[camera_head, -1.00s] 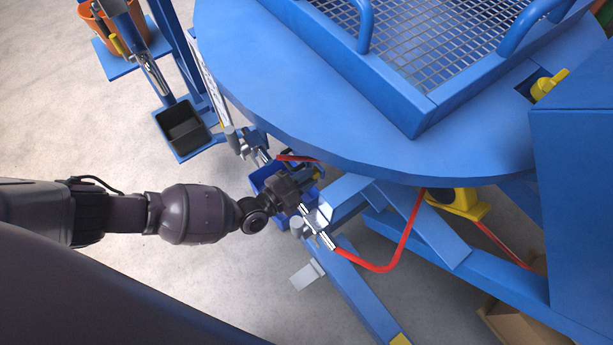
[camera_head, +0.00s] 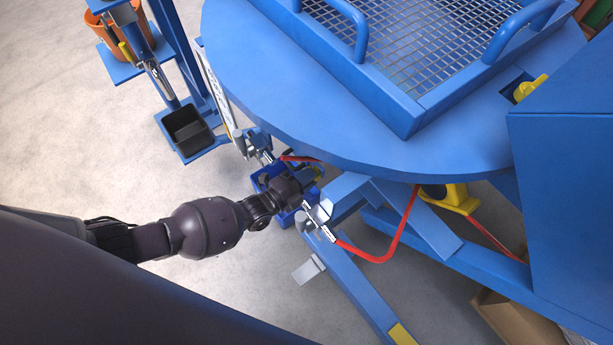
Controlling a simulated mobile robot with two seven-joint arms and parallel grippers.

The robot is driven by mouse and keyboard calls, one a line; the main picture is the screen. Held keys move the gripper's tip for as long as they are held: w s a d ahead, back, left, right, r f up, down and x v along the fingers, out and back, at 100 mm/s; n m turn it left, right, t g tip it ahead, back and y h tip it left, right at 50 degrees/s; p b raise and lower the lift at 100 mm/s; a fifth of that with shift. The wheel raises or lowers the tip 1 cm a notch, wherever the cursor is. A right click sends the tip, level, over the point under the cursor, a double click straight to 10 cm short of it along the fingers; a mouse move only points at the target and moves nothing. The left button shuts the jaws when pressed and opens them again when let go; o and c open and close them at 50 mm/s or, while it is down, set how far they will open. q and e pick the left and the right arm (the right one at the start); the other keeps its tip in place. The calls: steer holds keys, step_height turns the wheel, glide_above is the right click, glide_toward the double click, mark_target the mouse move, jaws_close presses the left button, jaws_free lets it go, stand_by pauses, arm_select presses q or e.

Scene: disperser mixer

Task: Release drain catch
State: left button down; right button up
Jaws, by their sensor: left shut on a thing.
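My left gripper (camera_head: 304,186) is under the front edge of the round blue table, close to its underside fittings. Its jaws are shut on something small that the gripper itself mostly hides. I cannot clearly make out the drain catch. A silver metal fitting (camera_head: 320,222) with a red hose (camera_head: 372,257) is just below and right of the gripper. Another silver fitting (camera_head: 258,148) sits up and left of it, by the table rim. A blue bin (camera_head: 264,180) shows partly behind the gripper. My right gripper is not in view.
The round blue table (camera_head: 300,120) carries a mesh tray (camera_head: 408,105) with blue handles. Blue legs spread below it. A black container (camera_head: 186,128) on a blue shelf stands at left. A cardboard box (camera_head: 515,320) lies at lower right. Grey floor at left is clear.

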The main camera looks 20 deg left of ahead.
arm_select(q)
steer(key=shift+f+m, duration=0.1)
steer(key=shift+m, duration=1.4)
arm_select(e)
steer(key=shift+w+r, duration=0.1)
arm_select(q)
steer(key=c, duration=1.2)
jaws_free()
steer(key=shift+o, duration=0.2)
steer(key=shift+s, duration=0.1)
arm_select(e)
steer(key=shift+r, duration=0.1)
arm_select(q)
steer(key=p+v, duration=0.2)
steer(key=v, duration=0.8)
steer(key=shift+s+a, duration=0.25)
steer(key=shift+s, duration=0.05)
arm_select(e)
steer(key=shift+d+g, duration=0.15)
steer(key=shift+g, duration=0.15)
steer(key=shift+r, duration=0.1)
